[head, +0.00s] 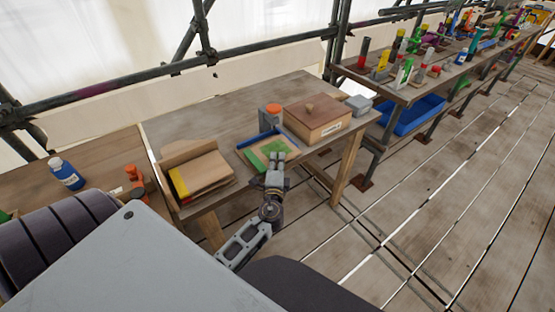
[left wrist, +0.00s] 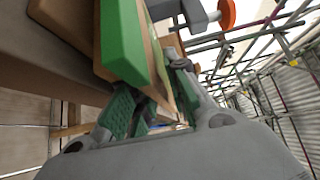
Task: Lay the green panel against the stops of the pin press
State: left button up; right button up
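The green panel (head: 267,153) lies on the low wooden bed of the pin press (head: 242,157), near its blue stop rails (head: 258,138). Its green face is large in the left wrist view (left wrist: 123,40), with a wooden edge beside it. My left gripper (head: 275,160) is at the panel's front edge. In the left wrist view its two green-padded fingers (left wrist: 155,103) stand apart, one on each side of the wooden strip. They partly hide the panel's near end, and firm contact is not clear. My right gripper is out of view.
A grey post with an orange knob (head: 272,113) stands behind the bed. A lidded wooden box (head: 316,117) is to its right, a wooden holder with a yellow-edged board (head: 195,177) to its left. A blue bottle (head: 66,174) stands far left. The floor at right is clear.

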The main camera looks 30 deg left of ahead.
pick_arm(q)
jog(key=shift+s+d+f, duration=0.1)
jog(key=shift+s+d, duration=0.15)
jog(key=shift+s, duration=0.2)
jog(key=b+v, duration=0.2)
jog(key=v, duration=0.8)
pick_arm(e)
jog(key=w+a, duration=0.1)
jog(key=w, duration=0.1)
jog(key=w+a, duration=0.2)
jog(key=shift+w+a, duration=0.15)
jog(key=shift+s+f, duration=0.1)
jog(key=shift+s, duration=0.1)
